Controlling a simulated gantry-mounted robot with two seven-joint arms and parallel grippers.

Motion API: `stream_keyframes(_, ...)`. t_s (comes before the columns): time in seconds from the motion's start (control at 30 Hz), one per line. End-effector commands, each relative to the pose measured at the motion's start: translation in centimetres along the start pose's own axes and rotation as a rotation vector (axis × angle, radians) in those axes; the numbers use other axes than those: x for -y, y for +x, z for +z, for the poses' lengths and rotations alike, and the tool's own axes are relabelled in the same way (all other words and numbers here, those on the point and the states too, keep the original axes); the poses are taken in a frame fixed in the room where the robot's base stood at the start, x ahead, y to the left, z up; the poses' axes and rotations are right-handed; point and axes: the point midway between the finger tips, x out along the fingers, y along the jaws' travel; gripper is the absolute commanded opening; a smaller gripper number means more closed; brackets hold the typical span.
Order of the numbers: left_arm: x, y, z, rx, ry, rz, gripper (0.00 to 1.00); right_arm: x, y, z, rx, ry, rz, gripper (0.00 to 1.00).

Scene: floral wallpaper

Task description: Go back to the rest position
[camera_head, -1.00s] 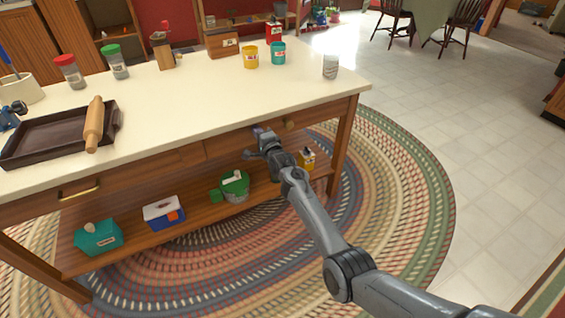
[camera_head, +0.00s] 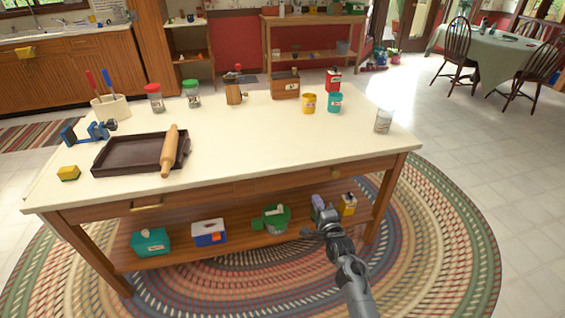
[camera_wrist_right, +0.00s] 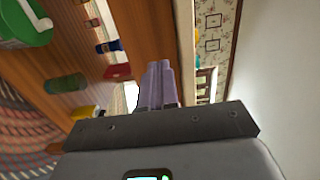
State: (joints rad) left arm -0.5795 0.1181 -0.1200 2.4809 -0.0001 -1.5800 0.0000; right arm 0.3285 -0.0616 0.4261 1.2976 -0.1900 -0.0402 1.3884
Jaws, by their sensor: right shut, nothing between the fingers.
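My right arm comes in from the bottom of the head view. My right gripper (camera_head: 317,202) is in front of the table's lower shelf, left of the yellow container there. Its purple fingers are together and empty. They also show together in the wrist view (camera_wrist_right: 158,72). The gripper covers part of the shelf, and I cannot tell how far it is from the shelf edge. My left gripper is not in view.
The wooden table (camera_head: 260,142) stands on a braided rug (camera_head: 440,230). Its lower shelf holds a teal box (camera_head: 151,242), a cooler (camera_head: 209,232), a green-lidded pot (camera_head: 271,219) and a yellow container (camera_head: 347,204). Tiled floor (camera_head: 455,130) at right is open.

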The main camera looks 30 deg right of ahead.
Motion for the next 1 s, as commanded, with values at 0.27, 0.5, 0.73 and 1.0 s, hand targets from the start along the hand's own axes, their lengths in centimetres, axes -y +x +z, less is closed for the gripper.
stream_keyframes(0.27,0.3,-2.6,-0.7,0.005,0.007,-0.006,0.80,-3.7,-4.0,-0.9,0.004,-0.032,0.099,0.00)
stream_keyframes(0.5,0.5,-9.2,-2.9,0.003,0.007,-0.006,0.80,-3.6,-14.5,0.0,0.106,-0.208,0.245,0.00)
stream_keyframes(0.73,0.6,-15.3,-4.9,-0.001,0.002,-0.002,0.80,1.9,-27.5,5.7,0.377,-0.662,0.524,0.00)
stream_keyframes(1.0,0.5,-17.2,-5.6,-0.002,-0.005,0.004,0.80,9.9,-38.5,10.3,0.790,-1.176,0.700,0.00)
